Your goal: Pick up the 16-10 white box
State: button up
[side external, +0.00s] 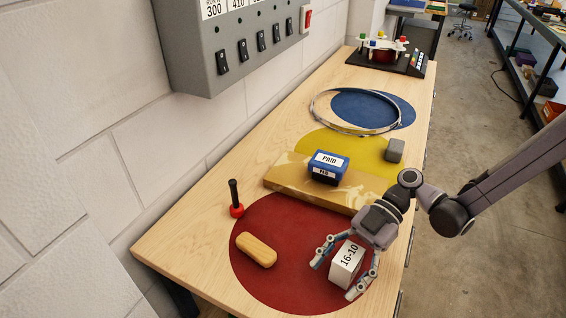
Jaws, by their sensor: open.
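The white box (345,266) labelled 16-10 sits on the red round mat (285,285), near its right side. My gripper (334,281) is open just above and around the box, with one finger to the left of it and another at its right front. I cannot tell whether the fingers touch the box. The upper back part of the box is partly hidden by my gripper.
On the red mat lies a wooden block (256,250); a red-and-black peg (235,199) stands at its edge. Behind are a wooden board (283,178) bearing a blue PAID box (328,166), a grey cube (395,150) and a metal hoop (318,115). A wall panel (190,60) hangs left.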

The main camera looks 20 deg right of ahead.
jog(key=c, duration=1.4)
jog(key=shift+r, duration=0.15)
